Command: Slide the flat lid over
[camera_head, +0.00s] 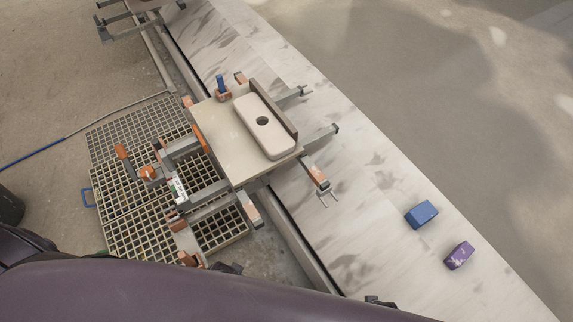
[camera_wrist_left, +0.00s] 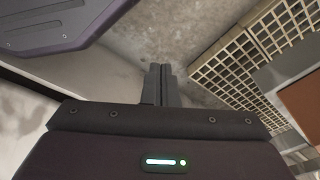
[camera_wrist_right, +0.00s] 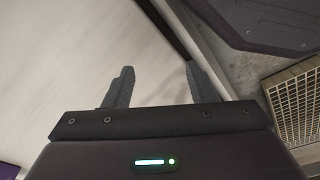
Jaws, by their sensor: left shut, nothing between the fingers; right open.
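A pale, flat, rounded oblong piece (camera_head: 278,140), which looks like the lid, lies on a beige board (camera_head: 215,130) in the head view. It has a dark round spot near its middle. A brown upright strip (camera_head: 273,108) runs along its right long side. My left gripper (camera_head: 228,268) shows only as dark tips at the bottom, well below the board. Its fingers are closed together and empty in the left wrist view (camera_wrist_left: 160,84). My right gripper (camera_head: 378,301) peeks in at the bottom edge. Its fingers stand apart and empty in the right wrist view (camera_wrist_right: 160,83).
Clamps with orange parts, such as one at front right (camera_head: 317,175), surround the board. A blue block (camera_head: 421,214) and a purple block (camera_head: 459,255) lie on the pale mottled counter (camera_head: 385,240). Grid racks (camera_head: 115,205) lie at left.

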